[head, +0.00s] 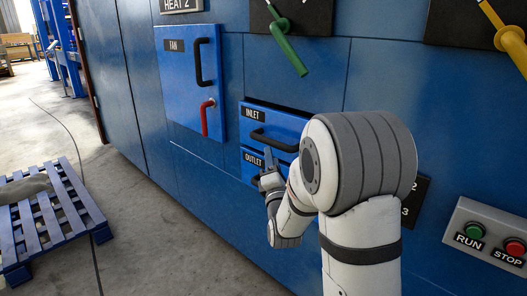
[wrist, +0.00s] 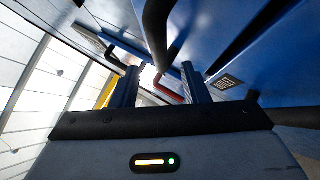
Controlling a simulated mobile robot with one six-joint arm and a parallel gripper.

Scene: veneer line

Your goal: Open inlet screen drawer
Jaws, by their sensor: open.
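The inlet screen drawer (head: 285,122) is a blue front labelled INLET on the blue machine wall. A dark gap shows along its top edge, so it seems to stand slightly out. Its black bar handle (head: 272,141) runs across the front and also shows in the wrist view (wrist: 157,32). My gripper (head: 267,168) is open, just below the handle and in front of the OUTLET front (head: 249,164). In the wrist view my gripper's fingers (wrist: 158,84) are apart, with the bar beyond their tips and seemingly not between them. My arm hides the drawer's lower right.
The FAN door (head: 184,85) with black and red handles is up left. A green lever (head: 288,48) and a yellow lever (head: 505,35) stick out above. RUN and STOP buttons (head: 493,238) sit right. A blue pallet (head: 45,220) lies left; the floor between is mostly clear.

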